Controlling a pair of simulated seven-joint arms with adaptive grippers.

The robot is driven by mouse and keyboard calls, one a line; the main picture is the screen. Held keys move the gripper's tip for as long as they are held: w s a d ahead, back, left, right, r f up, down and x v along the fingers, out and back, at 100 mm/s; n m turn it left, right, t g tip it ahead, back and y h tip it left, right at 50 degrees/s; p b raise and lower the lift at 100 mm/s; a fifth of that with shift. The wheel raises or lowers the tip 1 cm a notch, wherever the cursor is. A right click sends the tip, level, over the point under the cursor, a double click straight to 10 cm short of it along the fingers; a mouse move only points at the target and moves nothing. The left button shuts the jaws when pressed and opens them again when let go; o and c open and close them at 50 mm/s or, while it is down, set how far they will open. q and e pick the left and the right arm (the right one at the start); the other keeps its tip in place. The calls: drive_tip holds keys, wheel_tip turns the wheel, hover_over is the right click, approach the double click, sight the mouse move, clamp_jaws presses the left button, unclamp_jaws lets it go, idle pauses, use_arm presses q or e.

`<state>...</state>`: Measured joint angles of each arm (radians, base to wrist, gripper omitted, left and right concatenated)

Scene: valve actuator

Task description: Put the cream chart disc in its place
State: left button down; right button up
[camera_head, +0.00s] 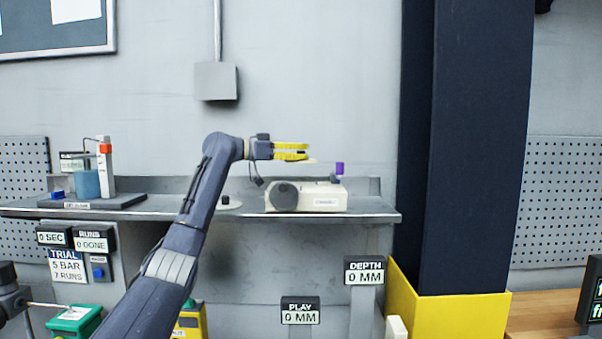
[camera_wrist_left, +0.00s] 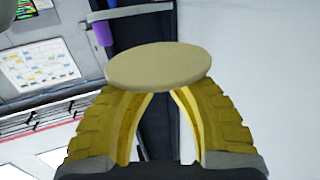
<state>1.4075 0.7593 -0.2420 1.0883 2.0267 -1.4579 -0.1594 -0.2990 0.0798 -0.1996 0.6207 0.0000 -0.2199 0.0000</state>
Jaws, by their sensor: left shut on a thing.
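My left gripper (camera_head: 307,152) has yellow fingers and is above the bench, over the cream device. It is shut on the cream chart disc (camera_wrist_left: 160,73). In the left wrist view the disc lies across the two fingertips, its flat face towards the camera. In the head view only a thin pale edge of the disc (camera_head: 305,161) shows below the fingers. The cream device (camera_head: 322,197) sits on the bench with a dark round face (camera_head: 283,196) at its left and a purple part (camera_head: 339,168) above it. The disc is apart from the device.
A pale round piece (camera_head: 228,203) lies on the bench (camera_head: 385,212) left of the device. A blue cylinder (camera_head: 87,184) and an upright post (camera_head: 105,165) stand on a dark base at left. A dark column (camera_head: 480,150) rises at right.

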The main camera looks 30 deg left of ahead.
use_arm(q)
drive_tip(key=shift+f, duration=3.05)
drive_tip(key=shift+f, duration=0.2)
drive_tip(key=shift+f, duration=0.1)
